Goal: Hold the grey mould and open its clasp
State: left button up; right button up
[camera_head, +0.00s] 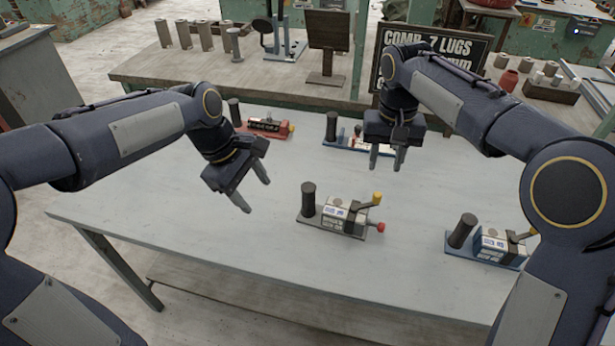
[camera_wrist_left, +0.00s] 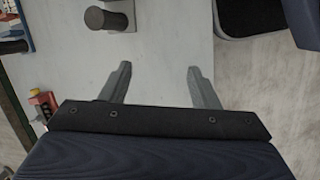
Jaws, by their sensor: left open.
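The grey mould (camera_head: 345,218) stands near the middle of the table on a dark grey base. It has an upright black post at its left, a pale labelled block, a yellow-tipped lever on top and a red knob at its right end. My left gripper (camera_head: 257,197) is open and empty, above the table to the left of the mould and apart from it. In the left wrist view, a dark post on a grey base (camera_wrist_left: 119,20) lies beyond the open fingers (camera_wrist_left: 159,70). My right gripper (camera_head: 385,169) has its fingers apart and empty, behind and above the mould's right side.
A red-based mould (camera_head: 265,129) and a blue-based mould (camera_head: 338,142), partly hidden by my right gripper, stand at the back. Another blue-based mould (camera_head: 488,252) stands at the right, partly behind my arm. The pale table (camera_head: 180,215) is clear at the front and left.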

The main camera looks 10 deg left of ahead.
aim_at(307, 200)
pick_arm(q)
jog(key=w+d+f+n+y, duration=0.1)
jog(key=w+d+n, duration=0.1)
jog(key=w+d, duration=0.1)
jog(key=w+d+f+n+y, duration=0.1)
jog(key=w+d+f+n, duration=0.1)
jog(key=w+d, duration=0.1)
jog(key=w+d+f+n+g+y, duration=0.1)
jog(key=w+d+f+n, duration=0.1)
jog(key=w+d, duration=0.1)
jog(key=shift+w+f, duration=0.25)
jog(key=shift+w, duration=0.1)
jog(key=shift+w+d+f+n, duration=0.15)
jog(key=shift+d+f+n, duration=0.05)
jog(key=shift+n, duration=0.2)
notch_tip(307, 200, down, 8)
jog(key=shift+r, duration=0.15)
